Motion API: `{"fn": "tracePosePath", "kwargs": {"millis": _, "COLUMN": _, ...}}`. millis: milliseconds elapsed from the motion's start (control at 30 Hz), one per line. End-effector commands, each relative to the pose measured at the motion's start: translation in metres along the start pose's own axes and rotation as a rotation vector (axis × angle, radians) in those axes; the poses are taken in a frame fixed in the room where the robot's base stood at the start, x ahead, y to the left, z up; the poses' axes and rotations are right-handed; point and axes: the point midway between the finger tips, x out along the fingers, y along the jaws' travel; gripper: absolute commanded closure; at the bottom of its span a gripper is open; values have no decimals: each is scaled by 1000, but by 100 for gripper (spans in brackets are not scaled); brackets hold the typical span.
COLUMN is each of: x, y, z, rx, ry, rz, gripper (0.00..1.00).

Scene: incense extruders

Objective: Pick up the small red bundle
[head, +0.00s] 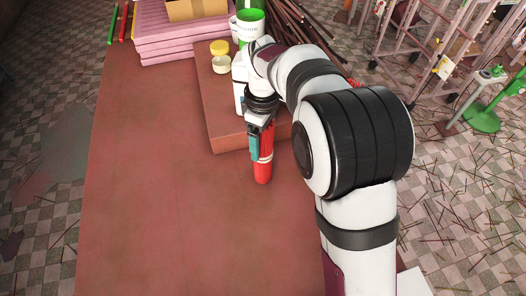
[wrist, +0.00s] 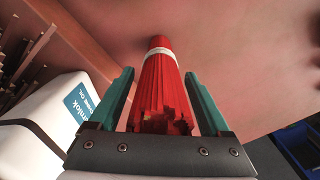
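The small red bundle (head: 265,168) is a bunch of thin red sticks with a pale band around it. It stands about upright on the reddish table, left of the arm in the head view. My gripper (head: 257,144) is above it, pointing down, with the teal fingers around its upper part. In the wrist view the bundle (wrist: 160,85) lies between the two fingers of my gripper (wrist: 160,74), and narrow gaps show on both sides. The fingers look open. The head view hides one finger and the bundle's top.
A raised brown board (head: 228,143) lies close behind the bundle. On it stand a yellow-lidded jar (head: 221,64) and a white bottle (wrist: 55,115) with a blue label. Pink stacked trays (head: 170,35) and dark sticks (head: 300,25) are at the back. The table's left and front (head: 150,200) are clear.

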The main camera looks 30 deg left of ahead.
Motion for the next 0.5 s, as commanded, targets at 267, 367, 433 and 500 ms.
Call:
{"fn": "tracePosePath", "kwargs": {"millis": 267, "x": 0, "y": 0, "z": 0, "rx": 0, "ry": 0, "rz": 0, "gripper": 71}}
{"fn": "tracePosePath", "kwargs": {"millis": 367, "x": 0, "y": 0, "z": 0, "rx": 0, "ry": 0, "rz": 0, "gripper": 89}}
{"fn": "tracePosePath", "kwargs": {"millis": 433, "x": -1, "y": 0, "z": 0, "rx": 0, "ry": 0, "rz": 0, "gripper": 100}}
{"fn": "tracePosePath", "kwargs": {"millis": 500, "x": -1, "y": 0, "z": 0, "rx": 0, "ry": 0, "rz": 1, "gripper": 100}}
